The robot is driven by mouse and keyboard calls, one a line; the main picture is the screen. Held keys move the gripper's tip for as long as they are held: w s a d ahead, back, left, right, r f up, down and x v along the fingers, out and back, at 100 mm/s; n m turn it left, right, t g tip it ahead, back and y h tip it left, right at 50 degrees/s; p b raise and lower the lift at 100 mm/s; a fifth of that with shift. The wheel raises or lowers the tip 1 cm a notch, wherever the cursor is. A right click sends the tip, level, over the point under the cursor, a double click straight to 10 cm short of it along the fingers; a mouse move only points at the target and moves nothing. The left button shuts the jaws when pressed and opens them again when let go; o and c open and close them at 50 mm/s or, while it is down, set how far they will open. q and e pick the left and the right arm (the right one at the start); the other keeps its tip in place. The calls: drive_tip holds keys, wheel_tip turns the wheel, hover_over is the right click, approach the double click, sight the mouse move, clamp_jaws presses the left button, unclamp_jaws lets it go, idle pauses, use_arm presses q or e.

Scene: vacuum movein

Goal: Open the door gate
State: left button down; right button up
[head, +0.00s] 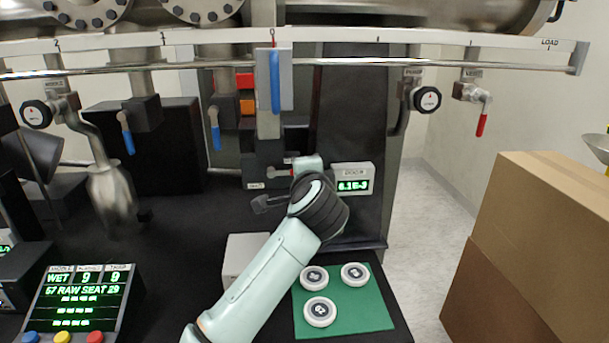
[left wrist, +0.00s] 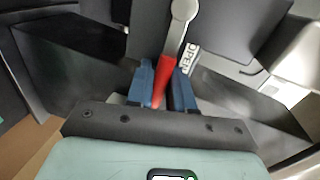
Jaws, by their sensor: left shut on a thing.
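A grey lever (left wrist: 181,20) with a red grip (left wrist: 163,82) shows in the left wrist view, beside a plate marked OPEN (left wrist: 190,57). My left gripper (left wrist: 162,92) has its blue fingers on both sides of the red grip and is closed on it. In the head view the lever's grey part (head: 279,173) shows just left of my wrist, at the dark housing under the central column. A small label (head: 255,185), too small to read surely, sits below it. My left wrist hides the grip and fingertips there. My right gripper is in neither view.
A DOOR readout (head: 352,183) stands close to the right of my wrist. Several round white pucks lie on a green mat (head: 368,318) below. A scoreboard panel (head: 82,300) is at lower left, cardboard boxes (head: 545,230) at right.

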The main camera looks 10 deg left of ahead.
use_arm(q)
drive_tip(key=shift+s+a+r, duration=0.1)
drive_tip(key=shift+s+r, duration=0.05)
drive_tip(key=shift+r, duration=0.55)
drive_tip(key=c, duration=1.2)
unclamp_jaws()
drive_tip(key=shift+f, duration=0.15)
drive_tip(key=b+v, duration=0.4)
drive_tip(key=v, duration=0.9)
drive_tip(key=shift+f, duration=0.25)
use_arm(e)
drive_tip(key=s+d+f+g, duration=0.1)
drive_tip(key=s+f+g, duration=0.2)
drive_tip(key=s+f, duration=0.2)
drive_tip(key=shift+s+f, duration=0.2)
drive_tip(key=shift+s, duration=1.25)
